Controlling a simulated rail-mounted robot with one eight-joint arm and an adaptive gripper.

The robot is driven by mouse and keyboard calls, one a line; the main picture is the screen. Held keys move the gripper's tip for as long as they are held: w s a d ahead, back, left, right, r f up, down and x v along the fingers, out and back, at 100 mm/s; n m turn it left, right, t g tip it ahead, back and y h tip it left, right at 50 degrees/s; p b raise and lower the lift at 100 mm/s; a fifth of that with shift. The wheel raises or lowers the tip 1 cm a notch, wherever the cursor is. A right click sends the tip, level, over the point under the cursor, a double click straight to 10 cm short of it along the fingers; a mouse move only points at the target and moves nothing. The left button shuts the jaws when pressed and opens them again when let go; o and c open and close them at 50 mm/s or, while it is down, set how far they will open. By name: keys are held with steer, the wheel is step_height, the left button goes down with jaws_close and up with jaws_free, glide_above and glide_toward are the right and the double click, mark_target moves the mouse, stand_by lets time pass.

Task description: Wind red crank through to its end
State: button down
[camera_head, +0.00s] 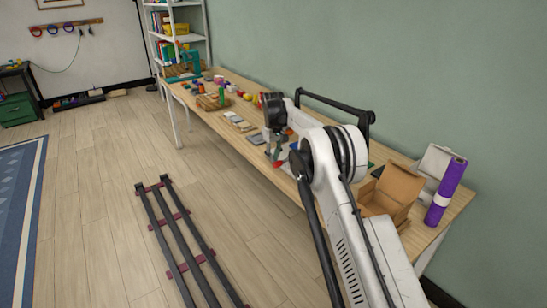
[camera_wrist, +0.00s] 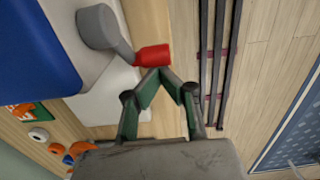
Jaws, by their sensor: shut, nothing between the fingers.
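The red crank handle (camera_wrist: 153,56) sticks out from a grey crank arm (camera_wrist: 123,50) in the wrist view. The arm joins a round grey hub (camera_wrist: 97,27) on a device with a blue body (camera_wrist: 35,50). My gripper (camera_wrist: 161,71) is shut, with nothing between its green-and-grey fingers. Its fingertips are beside the red handle, very close to its end; whether they touch it I cannot tell. In the head view my gripper (camera_head: 276,156) is low at the table's front edge, by the red handle (camera_head: 279,163). My arm hides most of the device there.
The long wooden table (camera_head: 233,110) carries several small items toward the far end. An open cardboard box (camera_head: 392,188) and a purple roll (camera_head: 445,190) stand at the near end. Dark rails (camera_head: 178,235) lie on the floor in front. The floor beside them is clear.

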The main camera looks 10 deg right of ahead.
steer(key=shift+r, duration=0.1)
stand_by(0.5)
steer(key=s+d+r+m+t, duration=0.1)
steer(key=s+r, duration=0.3)
steer(key=r, duration=0.9)
steer(key=s+d+r+t, duration=0.1)
steer(key=s+r, duration=0.4)
steer(key=r, duration=0.7)
steer(key=s+d+r+m+t, duration=0.1)
steer(key=s+r, duration=0.3)
steer(key=s, duration=0.3)
steer(key=s+d+r+m, duration=0.1)
steer(key=s+r, duration=0.2)
steer(key=s, duration=0.5)
steer(key=s+d+f+m+t, duration=0.1)
steer(key=s+d+f+t, duration=0.1)
steer(key=s, duration=1.6)
steer(key=s+f+t, duration=0.1)
steer(key=s+f, duration=0.4)
steer(key=s, duration=0.3)
steer(key=s+d+f+m+t, duration=0.1)
steer(key=s+f, duration=0.4)
steer(key=s, duration=0.3)
steer(key=shift+f+m, duration=0.3)
